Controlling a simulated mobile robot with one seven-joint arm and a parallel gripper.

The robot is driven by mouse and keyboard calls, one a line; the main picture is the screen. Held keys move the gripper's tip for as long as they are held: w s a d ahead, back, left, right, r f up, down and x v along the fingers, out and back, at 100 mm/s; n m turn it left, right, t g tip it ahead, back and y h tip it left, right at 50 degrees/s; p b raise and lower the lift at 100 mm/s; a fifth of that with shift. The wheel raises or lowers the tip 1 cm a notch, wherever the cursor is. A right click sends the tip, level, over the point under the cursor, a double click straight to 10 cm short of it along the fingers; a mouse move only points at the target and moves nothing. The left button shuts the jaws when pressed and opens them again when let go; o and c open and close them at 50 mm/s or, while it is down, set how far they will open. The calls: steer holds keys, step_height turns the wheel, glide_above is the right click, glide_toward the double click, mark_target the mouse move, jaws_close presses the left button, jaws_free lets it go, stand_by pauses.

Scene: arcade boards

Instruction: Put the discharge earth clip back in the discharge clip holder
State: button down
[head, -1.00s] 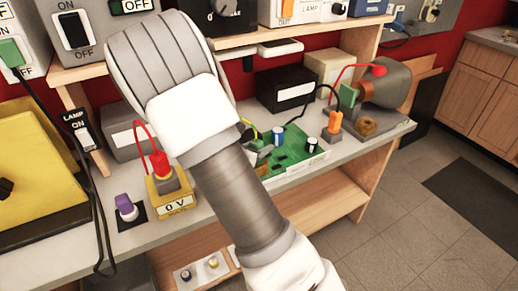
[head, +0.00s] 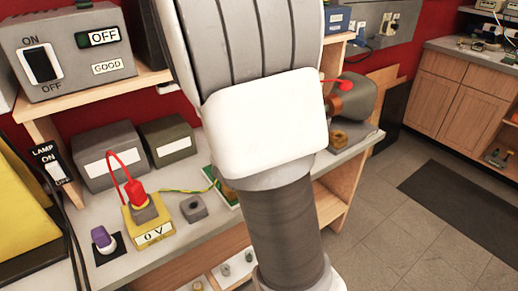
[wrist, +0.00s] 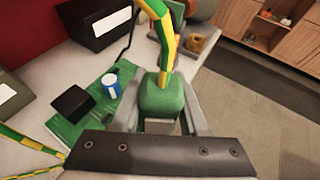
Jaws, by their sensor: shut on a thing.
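The discharge earth clip (wrist: 161,98) is a green block with a green-and-yellow cable rising from its top. My gripper (wrist: 163,118) is shut on it in the wrist view, one grey finger on each side. A grey part shows below the green body. In the head view my arm hides the gripper and the clip. A small grey block with a dark top opening (head: 193,208) stands on the bench beside the yellow 0 V box; I cannot tell for sure if it is the discharge clip holder.
The yellow 0 V box (head: 152,235) carries a red plug and lead. A purple knob (head: 101,237) is at its left. A green circuit board (wrist: 88,118) with a blue-and-white cylinder (wrist: 111,85) lies left of the clip. Open floor (head: 385,225) lies to the right.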

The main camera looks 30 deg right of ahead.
steer(key=shift+s+d+r, duration=0.25)
steer(key=shift+s+d, duration=0.05)
steer(key=shift+s, duration=0.05)
steer(key=shift+r, duration=0.2)
step_height(320, 180, up, 5)
steer(key=p, duration=0.4)
steer(key=shift+r+p, duration=0.1)
steer(key=shift+p, duration=0.2)
stand_by(0.6)
